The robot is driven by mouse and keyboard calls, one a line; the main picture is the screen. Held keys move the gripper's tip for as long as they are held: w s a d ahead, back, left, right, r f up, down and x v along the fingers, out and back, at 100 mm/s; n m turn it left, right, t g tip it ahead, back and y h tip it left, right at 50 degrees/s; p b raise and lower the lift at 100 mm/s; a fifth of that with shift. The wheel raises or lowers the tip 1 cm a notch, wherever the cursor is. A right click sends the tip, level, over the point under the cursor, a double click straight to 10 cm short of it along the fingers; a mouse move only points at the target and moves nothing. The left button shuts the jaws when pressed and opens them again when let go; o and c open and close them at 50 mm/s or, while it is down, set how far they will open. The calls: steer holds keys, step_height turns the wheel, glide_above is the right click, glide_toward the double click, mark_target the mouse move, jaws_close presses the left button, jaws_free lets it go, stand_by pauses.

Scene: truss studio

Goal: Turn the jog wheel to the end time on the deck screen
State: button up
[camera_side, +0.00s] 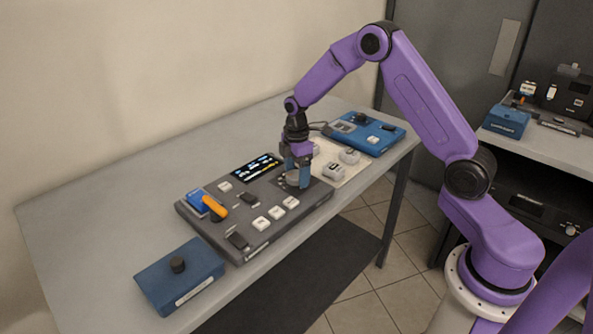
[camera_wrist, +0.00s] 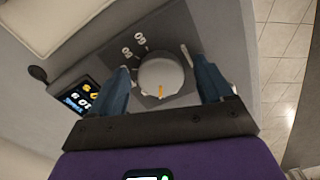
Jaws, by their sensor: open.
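The grey deck (camera_side: 245,225) lies on the table with a dark screen (camera_side: 256,168) at its back edge. In the wrist view the screen (camera_wrist: 88,98) shows digits too blurred to read. The jog wheel (camera_wrist: 161,76) is a round pale grey knob with an orange mark on the rim side nearest my gripper. My gripper (camera_wrist: 168,84) is open, its two blue fingers on either side of the wheel; I cannot tell whether they touch it. In the side view my gripper (camera_side: 297,178) points down over the deck's right end and partly hides the wheel (camera_side: 292,180).
A blue box with a black knob (camera_side: 190,275) stands at the table's front left. A blue and orange item (camera_side: 206,204) lies on the deck's left end. A pale board with grey blocks (camera_side: 340,165) and another blue device (camera_side: 365,132) stand right of the deck. The table's left side is clear.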

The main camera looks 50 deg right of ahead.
steer(key=c, duration=1.1)
steer(key=shift+o, duration=0.3)
steer(key=m, duration=0.4)
steer(key=shift+a+m, duration=0.1)
steer(key=shift+m, duration=0.3)
steer(key=m, duration=0.4)
steer(key=shift+s+a, duration=0.1)
steer(key=m, duration=0.5)
steer(key=shift+a+m, duration=0.15)
steer(key=shift+m, duration=1.75)
